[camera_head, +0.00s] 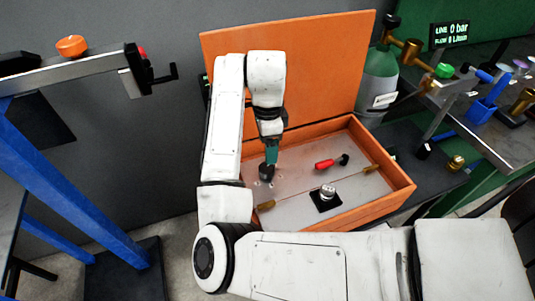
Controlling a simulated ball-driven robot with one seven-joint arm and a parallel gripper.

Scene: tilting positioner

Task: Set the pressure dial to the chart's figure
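My gripper (269,165) points down into the open orange box (385,203), over the left part of its grey floor. A teal part and a dark tip show at its end; whether the fingers are open or hold something is not clear. A round silver knob on a black square base (325,200) stands in the box, right of and nearer than the gripper. A lit display (449,34) at upper right reads LINE 0 bar, with a smaller flow line. A brass regulator (410,50) sits by the grey-green cylinder (377,75). No dial or chart figures are readable.
A red-handled tool (325,164) lies in the box, and the raised orange lid (320,55) stands behind. A bench (490,125) with a green knob (444,71) and blue fixture is at right. A blue-legged stand (65,185) is at left.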

